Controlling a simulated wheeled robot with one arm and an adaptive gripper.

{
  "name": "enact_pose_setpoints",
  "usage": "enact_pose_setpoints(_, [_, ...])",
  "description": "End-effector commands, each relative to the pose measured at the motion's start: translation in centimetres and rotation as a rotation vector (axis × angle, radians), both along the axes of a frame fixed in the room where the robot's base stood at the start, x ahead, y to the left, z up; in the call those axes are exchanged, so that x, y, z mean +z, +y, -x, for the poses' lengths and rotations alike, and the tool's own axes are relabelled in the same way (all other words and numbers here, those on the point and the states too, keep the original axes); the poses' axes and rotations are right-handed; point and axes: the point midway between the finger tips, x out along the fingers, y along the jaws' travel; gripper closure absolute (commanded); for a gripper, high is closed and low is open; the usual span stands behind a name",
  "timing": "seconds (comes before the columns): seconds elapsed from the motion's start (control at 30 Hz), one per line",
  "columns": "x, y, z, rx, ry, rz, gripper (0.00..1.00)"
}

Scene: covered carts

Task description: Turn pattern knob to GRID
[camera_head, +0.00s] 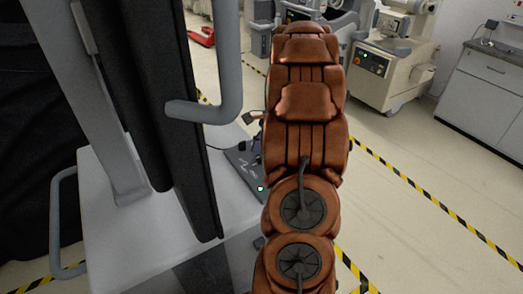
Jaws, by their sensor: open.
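A dark grey flat device (238,166) with faint white markings lies on the pale cart top (112,213), just left of my copper-coloured arm. A small green light (261,188) glows at its near edge. I cannot make out a pattern knob or the word GRID; my arm covers the right part of the device. A small tan and dark shape (251,117) shows at the arm's left edge, too small to identify.
A tall dark panel (165,110) with a grey tubular handle (222,103) stands close on the left. A beige wheeled machine (386,72) is at the back right. A grey cabinet (482,88) stands far right. Striped tape (432,204) crosses the open floor on the right.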

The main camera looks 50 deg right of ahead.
Motion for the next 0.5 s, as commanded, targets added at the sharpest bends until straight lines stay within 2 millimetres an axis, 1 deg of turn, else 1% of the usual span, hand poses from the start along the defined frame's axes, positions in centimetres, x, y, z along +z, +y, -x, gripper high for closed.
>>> enact_pose_setpoints(0.33, [-0.28, 0.08, -0.05, 0.000, -0.001, 0.001, 0.44])
enact_pose_setpoints(0.37, [-0.28, 0.08, -0.05, 0.000, -0.001, 0.001, 0.47])
enact_pose_setpoints(0.5, [-0.27, 0.08, -0.04, 0.000, -0.001, 0.001, 0.61])
